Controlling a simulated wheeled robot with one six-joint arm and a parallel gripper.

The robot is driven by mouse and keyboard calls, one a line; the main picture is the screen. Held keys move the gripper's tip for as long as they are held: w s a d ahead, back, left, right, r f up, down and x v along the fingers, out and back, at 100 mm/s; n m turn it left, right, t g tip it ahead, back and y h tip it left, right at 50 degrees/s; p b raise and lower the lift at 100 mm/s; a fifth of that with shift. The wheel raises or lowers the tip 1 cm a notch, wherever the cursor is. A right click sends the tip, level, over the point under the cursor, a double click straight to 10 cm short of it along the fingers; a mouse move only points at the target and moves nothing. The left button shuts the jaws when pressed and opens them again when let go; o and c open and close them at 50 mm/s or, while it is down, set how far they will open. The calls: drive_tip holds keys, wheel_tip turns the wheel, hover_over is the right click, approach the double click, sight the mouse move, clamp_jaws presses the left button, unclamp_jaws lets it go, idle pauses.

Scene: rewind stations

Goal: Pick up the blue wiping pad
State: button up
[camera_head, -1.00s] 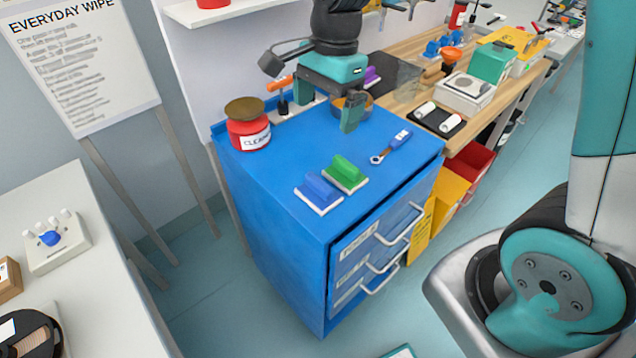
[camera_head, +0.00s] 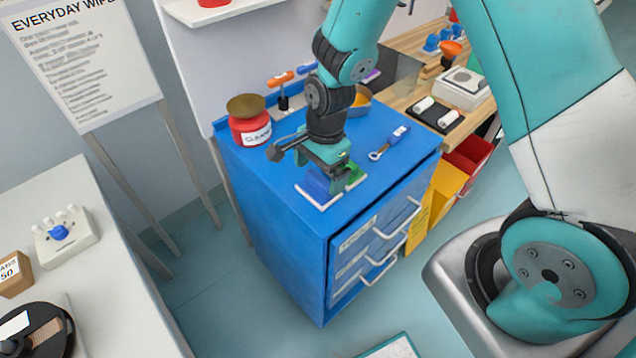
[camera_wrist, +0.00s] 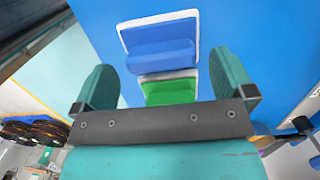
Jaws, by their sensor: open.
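The blue wiping pad (camera_head: 314,188), a blue block on a white base, lies on top of the blue drawer cabinet (camera_head: 262,182). It also shows in the wrist view (camera_wrist: 158,38), beyond my fingertips. The green wiping pad (camera_head: 355,172) lies right beside it, and in the wrist view (camera_wrist: 170,90) it sits nearer my gripper, between the fingers. My gripper (camera_head: 330,180) is open and empty, low over the two pads, and hides part of both in the head view. In the wrist view my two fingers (camera_wrist: 170,82) stand wide apart on either side.
A red cleaner tin (camera_head: 250,128) stands at the cabinet's back left. An orange-handled tool (camera_head: 281,82) stands behind. The cabinet's front left top is bare.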

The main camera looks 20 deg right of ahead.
drive_tip(key=shift+s+a+f, duration=0.1)
drive_tip(key=shift+f, duration=1)
drive_tip(key=c, duration=0.9)
